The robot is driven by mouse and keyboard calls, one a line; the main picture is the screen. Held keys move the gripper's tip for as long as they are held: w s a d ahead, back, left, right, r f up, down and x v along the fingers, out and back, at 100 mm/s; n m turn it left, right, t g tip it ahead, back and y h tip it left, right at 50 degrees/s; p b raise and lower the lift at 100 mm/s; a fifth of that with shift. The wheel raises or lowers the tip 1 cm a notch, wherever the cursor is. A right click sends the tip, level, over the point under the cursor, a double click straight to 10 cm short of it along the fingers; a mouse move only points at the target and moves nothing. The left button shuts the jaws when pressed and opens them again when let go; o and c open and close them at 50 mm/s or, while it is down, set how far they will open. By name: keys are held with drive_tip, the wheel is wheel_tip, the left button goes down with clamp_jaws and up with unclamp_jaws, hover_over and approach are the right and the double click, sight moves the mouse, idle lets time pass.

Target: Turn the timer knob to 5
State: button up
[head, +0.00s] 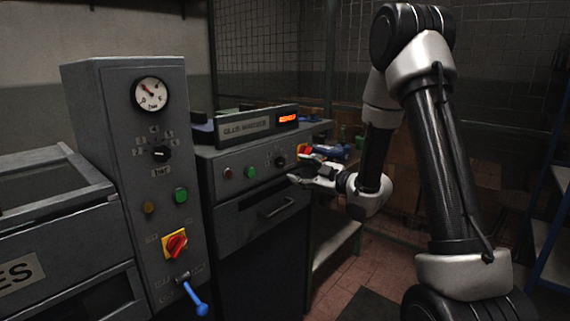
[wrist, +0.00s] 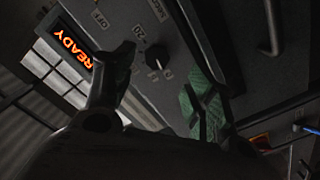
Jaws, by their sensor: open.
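A black knob (head: 280,161) sits on the right of the grey glue warmer's front. In the wrist view this knob (wrist: 154,59) shows a pale pointer mark, with "OFF" and "20" printed near it; other marks are too small or dark to read. Another black knob (head: 160,153) with a ring of numbers is on the taller panel at left; its label is not clearly legible. My gripper (head: 300,179) is just below and right of the glue warmer's knob. In the wrist view my open gripper (wrist: 160,78) has the knob showing between its fingers, apparently untouched.
The glue warmer also has a red button (head: 227,173), a green button (head: 250,171) and a drawer handle (head: 277,207). An orange display (wrist: 75,51) reads "READY". The left panel carries a gauge (head: 151,94), a red switch (head: 176,244) and a blue lever (head: 194,296).

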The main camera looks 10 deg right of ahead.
sight(282, 163)
drive_tip(key=x, duration=0.7)
drive_tip(key=shift+w+a+r, duration=0.2)
drive_tip(key=shift+w+r, duration=0.1)
drive_tip(key=shift+w, duration=0.05)
drive_tip(key=c, duration=1)
